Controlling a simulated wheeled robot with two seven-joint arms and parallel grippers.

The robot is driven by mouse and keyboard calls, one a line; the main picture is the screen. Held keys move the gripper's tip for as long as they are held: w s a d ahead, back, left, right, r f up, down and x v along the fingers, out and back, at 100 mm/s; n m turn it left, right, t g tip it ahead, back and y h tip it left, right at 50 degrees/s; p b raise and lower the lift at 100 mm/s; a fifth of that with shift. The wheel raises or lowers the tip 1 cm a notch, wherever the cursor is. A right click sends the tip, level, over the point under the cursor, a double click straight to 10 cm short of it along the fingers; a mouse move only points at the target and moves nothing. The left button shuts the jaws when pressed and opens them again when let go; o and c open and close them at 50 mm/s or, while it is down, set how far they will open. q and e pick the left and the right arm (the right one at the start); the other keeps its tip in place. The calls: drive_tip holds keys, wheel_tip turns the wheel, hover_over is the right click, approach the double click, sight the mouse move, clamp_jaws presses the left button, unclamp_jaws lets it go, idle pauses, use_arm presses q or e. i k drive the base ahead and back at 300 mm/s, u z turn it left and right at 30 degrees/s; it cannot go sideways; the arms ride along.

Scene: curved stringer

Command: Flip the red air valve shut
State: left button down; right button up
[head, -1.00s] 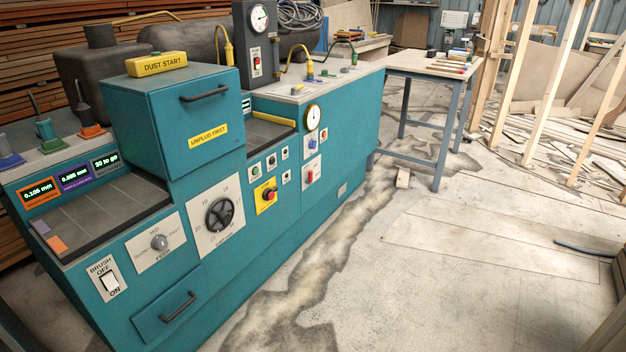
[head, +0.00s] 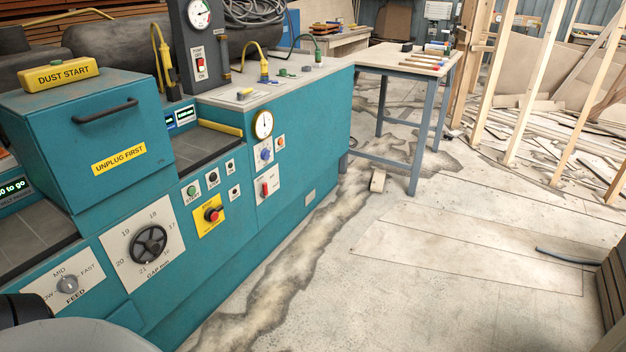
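A small red lever (head: 265,189) stands roughly upright on a white plate low on the teal machine's front. It sits below a round gauge (head: 262,124) and a blue knob (head: 265,154). It may be the red air valve, but its label is too small to read. Nothing touches it. Part of my own body shows at the bottom left corner. Neither gripper's fingers are in view.
A red stop button on a yellow plate (head: 210,216) and a black handwheel (head: 149,244) are left of the lever. A blue-legged table (head: 415,65) stands beyond the machine. Floor (head: 330,285) in front is clear; wood pieces lie at the right.

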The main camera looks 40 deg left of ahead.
sight(264, 194)
drive_tip(key=u, duration=0.05)
drive_tip(key=i, duration=2.3)
drive_tip(key=u, duration=1.45)
drive_tip(key=i, duration=1.15)
drive_tip(key=u, duration=0.8)
